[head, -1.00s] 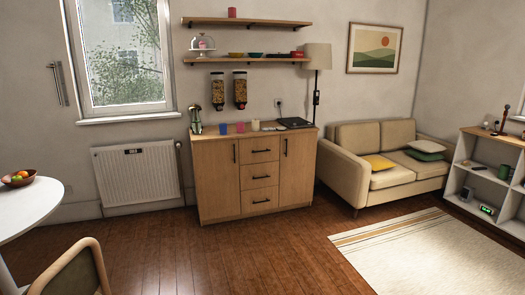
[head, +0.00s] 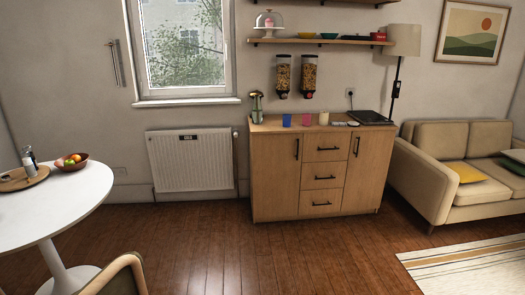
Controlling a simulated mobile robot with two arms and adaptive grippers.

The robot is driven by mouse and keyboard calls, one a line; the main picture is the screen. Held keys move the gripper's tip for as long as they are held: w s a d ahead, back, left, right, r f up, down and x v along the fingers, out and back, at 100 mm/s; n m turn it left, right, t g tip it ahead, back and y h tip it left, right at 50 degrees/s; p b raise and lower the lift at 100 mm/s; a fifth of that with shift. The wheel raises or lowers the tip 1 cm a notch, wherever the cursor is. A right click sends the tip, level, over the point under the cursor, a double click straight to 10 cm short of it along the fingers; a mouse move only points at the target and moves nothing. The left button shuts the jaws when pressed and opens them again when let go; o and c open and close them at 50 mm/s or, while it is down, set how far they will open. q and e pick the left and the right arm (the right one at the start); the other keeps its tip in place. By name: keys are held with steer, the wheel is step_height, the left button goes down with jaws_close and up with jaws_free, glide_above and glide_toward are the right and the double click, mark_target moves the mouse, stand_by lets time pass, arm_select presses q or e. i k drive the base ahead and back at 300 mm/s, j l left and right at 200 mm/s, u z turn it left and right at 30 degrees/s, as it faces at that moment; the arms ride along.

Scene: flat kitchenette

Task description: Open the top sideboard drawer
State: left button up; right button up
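The wooden sideboard (head: 275,182) stands against the back wall, right of the radiator. It has a door on each side and a middle column of 3 drawers with black bar handles. The top drawer (head: 323,155) is shut, flush with the front, and its handle (head: 327,149) is horizontal. The drawers below it are shut too. Neither of my grippers shows in the head view.
A round white table (head: 60,208) and a chair (head: 121,277) stand at the left front. A beige sofa (head: 430,160) is right of the sideboard, with a striped rug (head: 470,265) before it. Wooden floor (head: 270,255) lies clear in front of the sideboard. Cups stand on its top.

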mark_target(332, 146)
steer(key=i+u, duration=0.1)
steer(key=i, duration=1.8)
